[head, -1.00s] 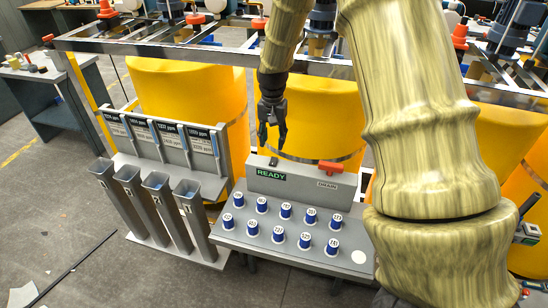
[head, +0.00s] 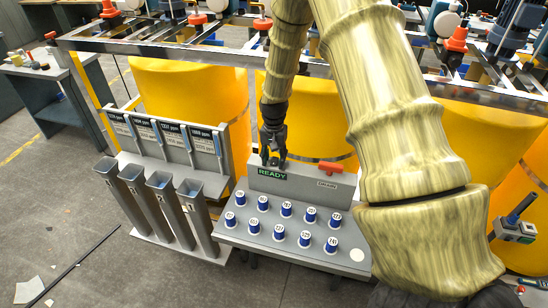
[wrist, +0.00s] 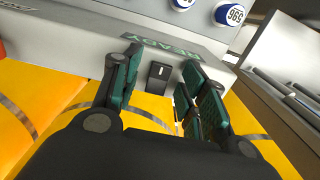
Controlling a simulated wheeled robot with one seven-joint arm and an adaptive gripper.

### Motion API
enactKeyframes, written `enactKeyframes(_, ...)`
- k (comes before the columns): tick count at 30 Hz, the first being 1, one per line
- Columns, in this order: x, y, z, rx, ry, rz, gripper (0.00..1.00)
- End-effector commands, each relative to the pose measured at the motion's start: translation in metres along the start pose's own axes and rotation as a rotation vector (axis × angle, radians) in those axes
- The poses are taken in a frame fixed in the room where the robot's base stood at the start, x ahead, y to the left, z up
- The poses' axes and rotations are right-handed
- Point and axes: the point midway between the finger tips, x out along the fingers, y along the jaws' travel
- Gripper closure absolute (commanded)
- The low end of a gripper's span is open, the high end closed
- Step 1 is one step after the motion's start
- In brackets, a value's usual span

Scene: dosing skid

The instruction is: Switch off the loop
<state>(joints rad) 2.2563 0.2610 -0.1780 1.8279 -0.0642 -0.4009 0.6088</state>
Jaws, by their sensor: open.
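A small black rocker switch (wrist: 158,76) with a white mark sits on the grey panel box, beside the green READY label (head: 272,173). In the wrist view it lies between my two finger pads, and I see no finger touching it. My gripper (head: 274,158) is open and close to the top of the panel box, just behind the READY label. In the head view my fingers hide the switch. Which way the rocker is set I cannot tell.
A red handle (head: 331,168) above the DRAIN label stands right of my gripper. Several numbered blue knobs (head: 287,210) cover the sloping console in front. Grey tubes (head: 163,200) stand at the left. Yellow tanks (head: 190,90) stand behind.

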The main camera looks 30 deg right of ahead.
Motion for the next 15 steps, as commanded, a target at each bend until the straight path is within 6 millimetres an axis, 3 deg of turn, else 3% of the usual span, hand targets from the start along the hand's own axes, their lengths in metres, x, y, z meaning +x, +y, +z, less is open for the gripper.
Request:
enactKeyframes(5,0.0001,0.0000,0.0000,0.000,0.000,0.000,0.57)
enactKeyframes(12,0.0000,0.0001,0.0001,0.000,0.000,0.000,0.97)
enactKeyframes(15,-0.0001,0.0002,0.0001,0.000,-0.001,0.000,1.00)
